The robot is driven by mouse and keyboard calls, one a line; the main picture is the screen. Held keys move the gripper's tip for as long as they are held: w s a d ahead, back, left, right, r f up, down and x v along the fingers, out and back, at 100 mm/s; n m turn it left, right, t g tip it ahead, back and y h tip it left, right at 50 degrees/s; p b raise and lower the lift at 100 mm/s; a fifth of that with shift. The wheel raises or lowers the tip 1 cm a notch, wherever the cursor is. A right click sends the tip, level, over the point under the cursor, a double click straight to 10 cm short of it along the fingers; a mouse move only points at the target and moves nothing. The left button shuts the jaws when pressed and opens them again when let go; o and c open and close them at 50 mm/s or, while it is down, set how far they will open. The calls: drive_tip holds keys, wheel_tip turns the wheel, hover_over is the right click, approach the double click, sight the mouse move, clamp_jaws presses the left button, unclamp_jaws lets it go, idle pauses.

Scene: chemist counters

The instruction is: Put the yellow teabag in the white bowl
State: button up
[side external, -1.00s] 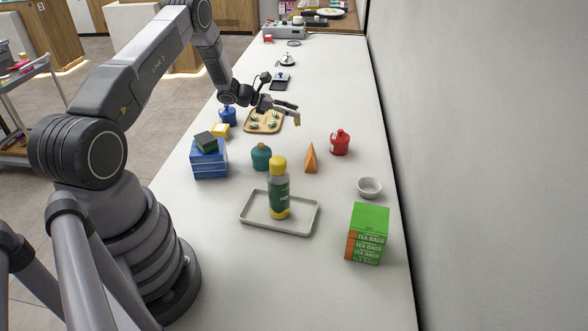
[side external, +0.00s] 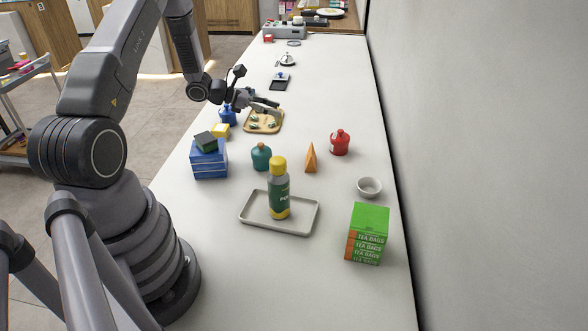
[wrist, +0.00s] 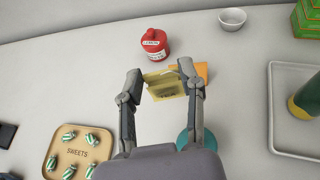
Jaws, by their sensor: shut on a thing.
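My gripper (wrist: 163,82) is shut on the yellow teabag (wrist: 167,88), which sits between its fingertips in the wrist view. In the side view my gripper (side external: 272,106) is above the sweets tray, and the teabag is too small to make out there. The white bowl (side external: 369,187) stands upright on the counter near the wall, well to the right of my gripper and closer to the camera. It also shows at the top of the wrist view (wrist: 232,19) and looks empty.
A red jar (side external: 340,143), orange pyramid (side external: 311,159) and teal jar (side external: 261,158) stand between my gripper and the bowl. A green tea box (side external: 369,232) is close to the bowl. A grey tray (side external: 298,228) holds a bottle (side external: 279,190). The sweets tray (side external: 278,125) lies below my gripper.

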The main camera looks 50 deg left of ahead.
drive_tip(key=w+d+f+m+g+h, duration=0.1)
drive_tip(key=w+d, duration=0.4)
drive_tip(key=d, duration=0.8)
drive_tip(key=w+d+f+m+g+h, duration=0.15)
drive_tip(key=w+d, duration=0.35)
drive_tip(key=d, duration=0.8)
drive_tip(key=shift+t, duration=0.35)
drive_tip(key=shift+w+a+f, duration=0.1)
drive_tip(key=shift+a+f, duration=0.05)
drive_tip(key=shift+f, duration=2.25)
drive_tip(key=shift+w+a+f, duration=0.1)
drive_tip(key=shift+a+f, duration=0.05)
drive_tip(key=shift+f, duration=2.2)
drive_tip(key=o, duration=0.7)
drive_tip(key=shift+o, duration=0.2)
wheel_tip(320, 180, up, 7)
drive_tip(key=shift+s, duration=0.1)
